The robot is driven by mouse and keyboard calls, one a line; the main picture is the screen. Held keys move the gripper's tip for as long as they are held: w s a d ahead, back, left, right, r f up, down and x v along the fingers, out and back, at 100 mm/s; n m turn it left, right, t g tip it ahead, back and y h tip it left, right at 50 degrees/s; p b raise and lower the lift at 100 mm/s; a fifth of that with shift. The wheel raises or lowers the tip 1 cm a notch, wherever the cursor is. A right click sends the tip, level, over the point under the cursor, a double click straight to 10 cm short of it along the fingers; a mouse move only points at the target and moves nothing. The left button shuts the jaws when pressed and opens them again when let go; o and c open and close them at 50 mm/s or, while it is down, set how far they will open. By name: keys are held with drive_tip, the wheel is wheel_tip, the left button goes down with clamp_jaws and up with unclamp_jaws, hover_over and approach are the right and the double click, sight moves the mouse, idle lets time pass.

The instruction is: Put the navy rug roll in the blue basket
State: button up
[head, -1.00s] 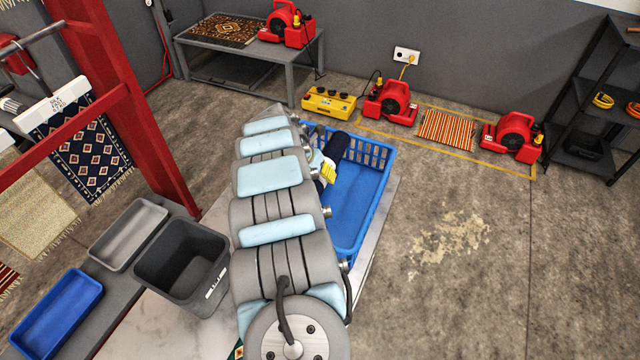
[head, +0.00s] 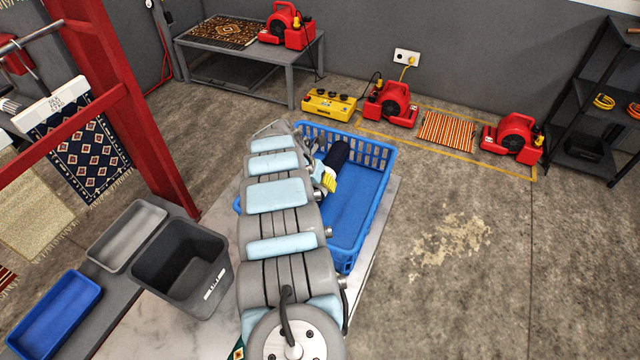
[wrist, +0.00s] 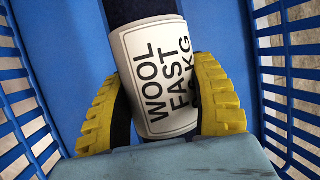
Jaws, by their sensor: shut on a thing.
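The navy rug roll (head: 337,154) shows beyond the end of my arm in the head view, over the far part of the blue basket (head: 358,206). In the wrist view the navy rug roll (wrist: 122,10) wears a white label reading "WOOL FAST" and a weight. My gripper (wrist: 162,112) is shut on the labelled part, with a yellow ribbed finger on each side. The basket walls (wrist: 285,75) stand left and right of the roll, and blue floor lies below it. I cannot tell whether the roll touches the floor. In the head view my arm hides the basket's left part and most of my gripper (head: 326,180).
A dark grey bin (head: 180,262), a grey tray (head: 127,235) and a blue tray (head: 55,313) stand left of my arm. A red post (head: 130,110) rises behind them. Open concrete floor lies right of the basket.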

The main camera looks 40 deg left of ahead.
drive_tip(key=shift+f, duration=0.3)
drive_tip(key=o, duration=1.2)
drive_tip(key=shift+s+a+r+p, duration=0.15)
drive_tip(key=shift+r+p, duration=0.25)
drive_tip(key=shift+r, duration=0.85)
drive_tip(key=p+v, duration=0.3)
drive_tip(key=v, duration=0.5)
drive_tip(key=shift+r, duration=0.4)
drive_tip(key=shift+p+v, duration=0.9)
drive_tip(key=shift+v, duration=0.1)
drive_tip(key=shift+s+f, duration=0.15)
